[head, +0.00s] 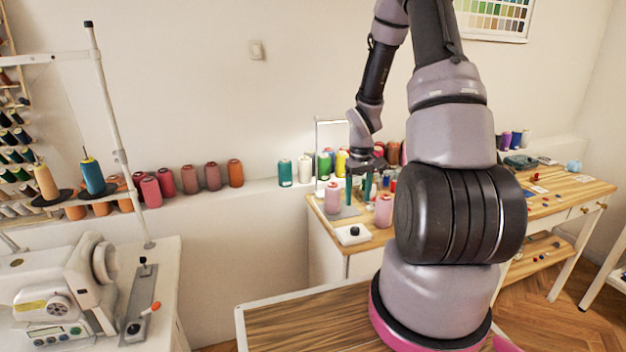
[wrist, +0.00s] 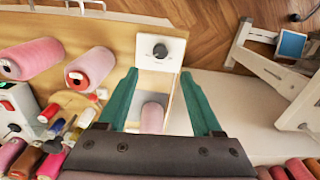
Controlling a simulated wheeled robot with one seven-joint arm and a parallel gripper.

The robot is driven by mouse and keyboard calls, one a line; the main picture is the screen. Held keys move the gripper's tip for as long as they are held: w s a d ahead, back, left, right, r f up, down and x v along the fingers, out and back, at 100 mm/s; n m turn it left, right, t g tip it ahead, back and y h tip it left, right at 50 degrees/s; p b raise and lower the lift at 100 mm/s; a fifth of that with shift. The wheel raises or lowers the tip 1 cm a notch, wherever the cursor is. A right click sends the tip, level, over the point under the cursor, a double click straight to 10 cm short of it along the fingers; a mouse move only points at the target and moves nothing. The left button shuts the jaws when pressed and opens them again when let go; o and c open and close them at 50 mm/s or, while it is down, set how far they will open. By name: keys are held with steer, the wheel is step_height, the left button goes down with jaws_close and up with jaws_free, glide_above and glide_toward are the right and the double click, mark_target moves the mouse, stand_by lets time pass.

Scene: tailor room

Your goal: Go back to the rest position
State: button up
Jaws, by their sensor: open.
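My gripper (head: 359,188) hangs above the wooden table (head: 374,240), its two teal fingers pointing down. In the wrist view the fingers (wrist: 163,100) are spread wide apart. A pink spool (wrist: 152,117) shows in the gap between them, partly hidden by the gripper body, and neither finger visibly grips it. A white box with a black knob (wrist: 160,52) lies beyond the fingertips; it also shows at the table's front in the head view (head: 352,236). In the head view, one pink spool (head: 332,198) stands left of the gripper and another (head: 383,211) to its right.
Several thread spools (head: 285,173) line the ledge behind the table. A white upright frame (head: 319,150) stands behind the gripper. A sewing machine (head: 62,300) and a thread stand (head: 108,100) are at the left. Another wooden table (head: 560,196) with small items is at the right.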

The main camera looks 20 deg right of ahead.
steer(key=s+a+r+m+t, duration=0.1)
steer(key=s+a+r+t, duration=0.15)
steer(key=r, duration=0.85)
steer(key=s+a+r+m+t, duration=0.1)
steer(key=a+r, duration=0.2)
steer(key=r, duration=0.7)
steer(key=s+a+r+m+t+y, duration=0.1)
steer(key=s+a+r+t, duration=0.1)
steer(key=s+a+r, duration=0.2)
steer(key=s+a+r+m+t+y, duration=0.1)
steer(key=s+a+r, duration=0.3)
steer(key=s+r, duration=0.7)
steer(key=shift+s+m+t, duration=0.35)
steer(key=shift+s+m, duration=0.1)
steer(key=shift+m, duration=0.05)
steer(key=shift+d, duration=0.1)
stand_by(2.3)
